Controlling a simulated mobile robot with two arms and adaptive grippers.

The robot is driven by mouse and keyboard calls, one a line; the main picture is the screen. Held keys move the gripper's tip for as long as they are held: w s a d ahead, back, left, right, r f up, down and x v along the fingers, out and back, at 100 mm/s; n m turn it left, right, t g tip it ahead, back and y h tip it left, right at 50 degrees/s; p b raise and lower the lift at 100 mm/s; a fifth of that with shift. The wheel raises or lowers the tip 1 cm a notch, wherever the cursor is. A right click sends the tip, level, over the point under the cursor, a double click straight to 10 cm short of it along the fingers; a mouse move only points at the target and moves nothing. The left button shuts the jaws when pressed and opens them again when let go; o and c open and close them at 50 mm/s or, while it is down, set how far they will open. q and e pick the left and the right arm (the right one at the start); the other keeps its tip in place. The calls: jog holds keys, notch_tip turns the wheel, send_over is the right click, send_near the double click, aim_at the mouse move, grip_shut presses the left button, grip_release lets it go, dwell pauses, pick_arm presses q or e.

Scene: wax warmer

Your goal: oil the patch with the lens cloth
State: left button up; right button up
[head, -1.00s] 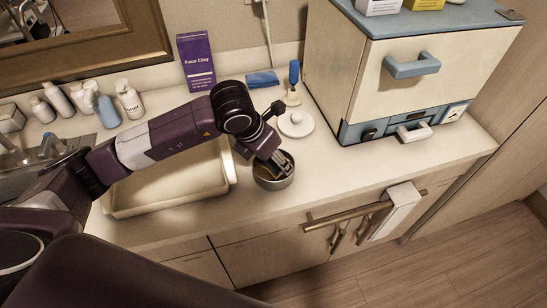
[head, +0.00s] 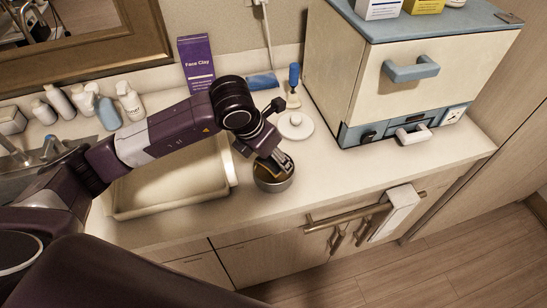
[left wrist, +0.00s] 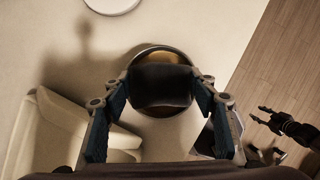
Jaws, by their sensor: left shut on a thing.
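My left gripper (head: 274,165) is over the small round metal pot (head: 285,186), its fingers pointing down at the mouth. In the left wrist view the gripper (left wrist: 160,84) is shut on a dark, smooth piece (left wrist: 160,90), seemingly the lens cloth. I cannot tell whether the piece touches the pot's contents. My right gripper (left wrist: 262,115) is at the right of the wrist view, open and empty, above the floor. I cannot identify the patch.
A cream tray (head: 128,212) is left of the pot. A white lid (head: 296,126) and a blue-handled brush (head: 294,85) stand behind it. A cream cabinet (head: 372,75) is at the right. A blue folded item (head: 262,80) lies by the wall. The front counter edge is near.

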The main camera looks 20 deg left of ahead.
aim_at(278, 167)
pick_arm(q)
jog(key=shift+r+p, duration=1.05)
jog(key=shift+r, duration=1.55)
jog(key=m, duration=0.1)
jog(key=s+m+h, duration=0.1)
jog(key=m, duration=0.1)
jog(key=shift+s+d+f+g+b, duration=0.1)
jog(key=shift+d+f+g+b, duration=0.1)
jog(key=shift+f+g+b, duration=0.15)
jog(key=m, duration=0.1)
jog(key=s+m+g, duration=0.1)
jog(key=m, duration=0.1)
jog(key=s+m+h, duration=0.1)
jog(key=shift+f+m+g, duration=0.25)
jog(key=shift+m, duration=0.15)
jog(key=s+a+r+m+g+y+b, duration=0.1)
jog(key=s+m, duration=0.4)
jog(key=m, duration=0.6)
jog(key=s+a+r+m+g+y+b, duration=0.1)
jog(key=s+m+g, duration=0.4)
jog(key=m, duration=0.7)
jog(key=shift+s+a+r+g+y+b, duration=0.2)
jog(key=shift+s+a+g+y+b, duration=0.1)
jog(key=shift+a+y+b, duration=0.65)
jog(key=shift+w+a, duration=0.1)
jog(key=shift+a, duration=0.15)
